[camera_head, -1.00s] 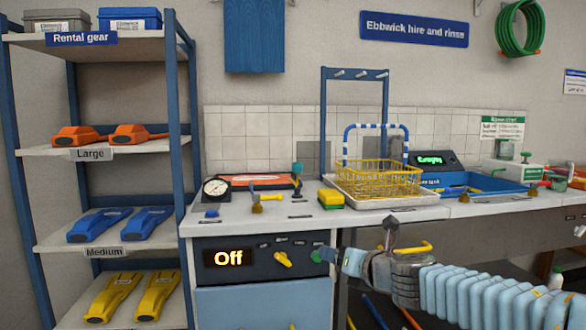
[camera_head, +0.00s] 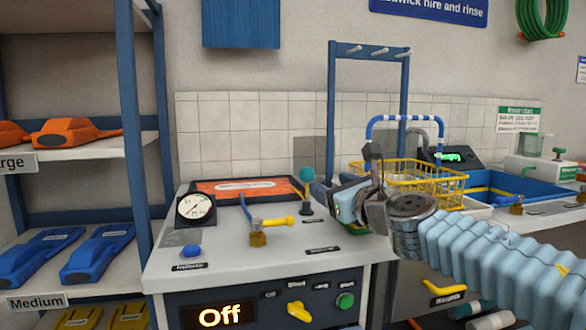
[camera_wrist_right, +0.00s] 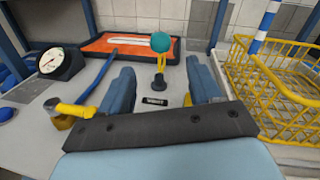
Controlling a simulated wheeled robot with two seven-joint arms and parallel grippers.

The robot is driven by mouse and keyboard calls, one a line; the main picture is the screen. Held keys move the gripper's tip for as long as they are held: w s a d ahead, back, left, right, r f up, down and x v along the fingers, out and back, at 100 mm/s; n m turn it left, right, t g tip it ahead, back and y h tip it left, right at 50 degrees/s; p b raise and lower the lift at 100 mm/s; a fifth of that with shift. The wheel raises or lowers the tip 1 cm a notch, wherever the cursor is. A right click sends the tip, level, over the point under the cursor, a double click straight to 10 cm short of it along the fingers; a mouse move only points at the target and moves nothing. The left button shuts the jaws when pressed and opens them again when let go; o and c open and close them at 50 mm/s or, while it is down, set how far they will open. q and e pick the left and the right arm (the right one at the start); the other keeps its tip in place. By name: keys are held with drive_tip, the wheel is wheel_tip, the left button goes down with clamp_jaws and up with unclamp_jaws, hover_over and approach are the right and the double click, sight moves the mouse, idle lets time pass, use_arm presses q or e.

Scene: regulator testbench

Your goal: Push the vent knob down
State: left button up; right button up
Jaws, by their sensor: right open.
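The vent knob appears to be the teal ball (camera_head: 306,174) on a short yellow-and-dark stem, standing upright on the counter; it also shows in the right wrist view (camera_wrist_right: 160,42). My right gripper (camera_head: 344,200) is over the counter, just right of the knob in the head view. In the right wrist view its two blue fingers (camera_wrist_right: 161,84) are apart and empty, with the knob ahead, between their lines. I see no contact with it. A small dark label (camera_wrist_right: 154,100) lies in front of the stem. My left gripper is not in view.
A yellow-handled valve (camera_head: 270,224) with a blue hose, a round gauge (camera_head: 196,207) and a blue button (camera_head: 191,250) are left of the knob. An orange tray (camera_head: 240,188) lies behind. A yellow wire basket (camera_head: 450,184) stands right. The panel display (camera_head: 220,316) reads "Off".

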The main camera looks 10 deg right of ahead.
sight(303, 172)
drive_tip(key=shift+w+a, duration=0.1)
drive_tip(key=shift+w, duration=0.35)
drive_tip(key=w+p, duration=0.1)
drive_tip(key=w, duration=0.3)
drive_tip(key=w+a+p, duration=0.1)
drive_tip(key=w, duration=0.3)
drive_tip(key=w+a+p, duration=0.1)
drive_tip(key=w+p, duration=0.1)
drive_tip(key=w, duration=0.2)
drive_tip(key=shift+a+r, duration=0.1)
drive_tip(key=shift+a, duration=0.1)
drive_tip(key=shift+w, duration=0.45)
clamp_jaws()
